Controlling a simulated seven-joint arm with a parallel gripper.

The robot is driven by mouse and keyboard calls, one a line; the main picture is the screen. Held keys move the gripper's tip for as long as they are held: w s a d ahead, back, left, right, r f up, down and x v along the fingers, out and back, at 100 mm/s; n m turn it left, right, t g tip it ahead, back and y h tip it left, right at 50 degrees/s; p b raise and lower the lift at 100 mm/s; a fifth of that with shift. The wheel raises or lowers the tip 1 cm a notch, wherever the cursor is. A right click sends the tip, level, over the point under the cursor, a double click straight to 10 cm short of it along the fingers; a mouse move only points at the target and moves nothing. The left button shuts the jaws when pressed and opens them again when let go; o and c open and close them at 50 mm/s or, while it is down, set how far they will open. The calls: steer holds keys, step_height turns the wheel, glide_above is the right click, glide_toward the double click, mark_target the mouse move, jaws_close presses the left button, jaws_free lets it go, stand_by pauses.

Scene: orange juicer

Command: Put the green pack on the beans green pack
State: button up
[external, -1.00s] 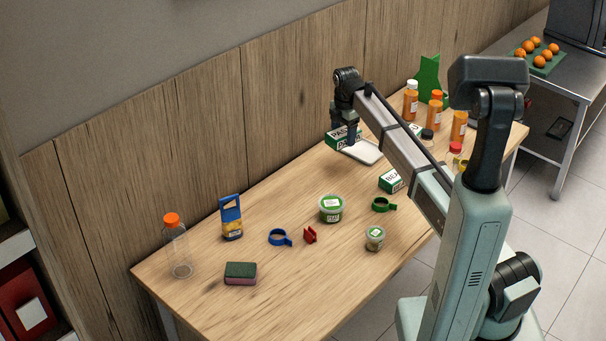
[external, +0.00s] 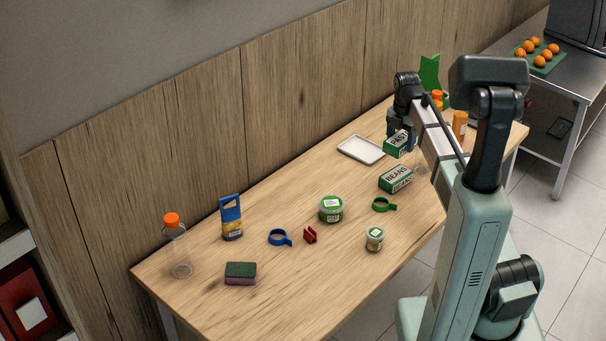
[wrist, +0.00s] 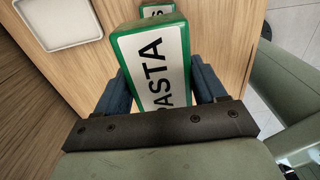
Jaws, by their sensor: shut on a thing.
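The green and white pasta pack (external: 397,146) is between the fingers of my gripper (external: 401,127), above the table to the right of the white tray. The wrist view shows the same pack (wrist: 152,62) gripped by the dark blue fingers of my gripper (wrist: 158,88), its PASTA label facing up. The green and white beans pack (external: 396,180) lies on the table, in front of the held pack in the external view. Only a small part of the beans pack (wrist: 158,10) shows beyond the pasta pack in the wrist view.
The white tray (external: 361,150) is empty. A green ring with a handle (external: 382,205) and a green-lidded tub (external: 331,209) lie near the beans pack. Orange bottles (external: 459,125) stand at the right, partly behind my arm.

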mark_target(397, 174)
steer(key=shift+f, duration=5)
steer(key=o, duration=1.2)
steer(key=shift+f, duration=0.1)
step_height(397, 174, up, 12)
steer(key=shift+r, duration=0.15)
